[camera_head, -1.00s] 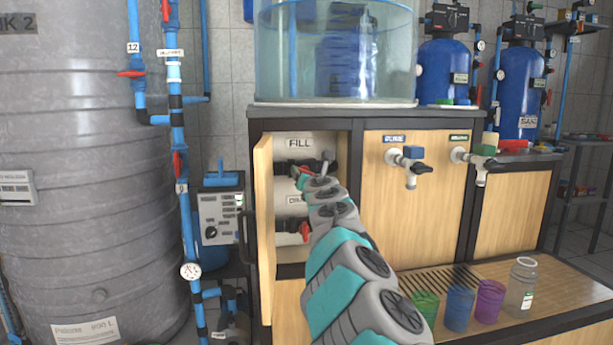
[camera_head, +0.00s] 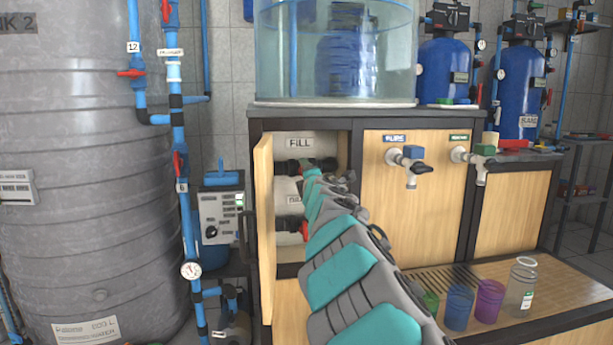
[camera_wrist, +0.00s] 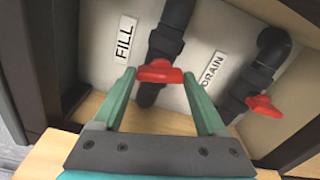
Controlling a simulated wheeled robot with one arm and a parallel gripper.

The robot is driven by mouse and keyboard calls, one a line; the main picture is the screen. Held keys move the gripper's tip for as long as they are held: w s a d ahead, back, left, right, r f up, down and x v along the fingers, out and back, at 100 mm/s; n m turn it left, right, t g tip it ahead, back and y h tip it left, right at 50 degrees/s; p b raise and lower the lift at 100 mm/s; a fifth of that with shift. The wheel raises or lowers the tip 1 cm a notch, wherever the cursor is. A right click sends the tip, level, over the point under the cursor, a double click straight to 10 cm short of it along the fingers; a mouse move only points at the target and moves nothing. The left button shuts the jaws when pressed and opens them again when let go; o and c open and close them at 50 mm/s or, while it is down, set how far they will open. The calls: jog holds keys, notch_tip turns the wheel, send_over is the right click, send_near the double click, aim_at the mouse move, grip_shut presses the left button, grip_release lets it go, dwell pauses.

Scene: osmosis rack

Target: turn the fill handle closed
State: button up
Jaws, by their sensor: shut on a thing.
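The red fill handle (camera_wrist: 160,72) sits on a dark pipe valve beside the FILL label (camera_wrist: 125,39), inside the open cabinet. It lies roughly crosswise to its pipe in the wrist view. My gripper (camera_wrist: 159,75) has its two teal fingers on either side of the handle and is shut on it. In the head view my arm reaches into the cabinet and hides most of the fill handle below the FILL sign (camera_head: 299,143). The red drain handle (camera_wrist: 265,106) is to the right in the wrist view, apart from the fingers.
The cabinet door (camera_head: 264,240) stands open left of my arm. The cabinet's dark frame (camera_wrist: 28,60) is close on the left in the wrist view. Taps (camera_head: 410,163) and several cups (camera_head: 459,308) are to the right. A clear tank (camera_head: 335,50) stands on top.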

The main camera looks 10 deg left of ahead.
jog(key=shift+m, duration=1.5)
jog(key=o, duration=1.3)
jog(key=shift+s, duration=0.15)
jog(key=v, duration=0.7)
jog(key=shift+s+b, duration=0.25)
jog(key=shift+b, duration=0.1)
jog(key=shift+d, duration=0.2)
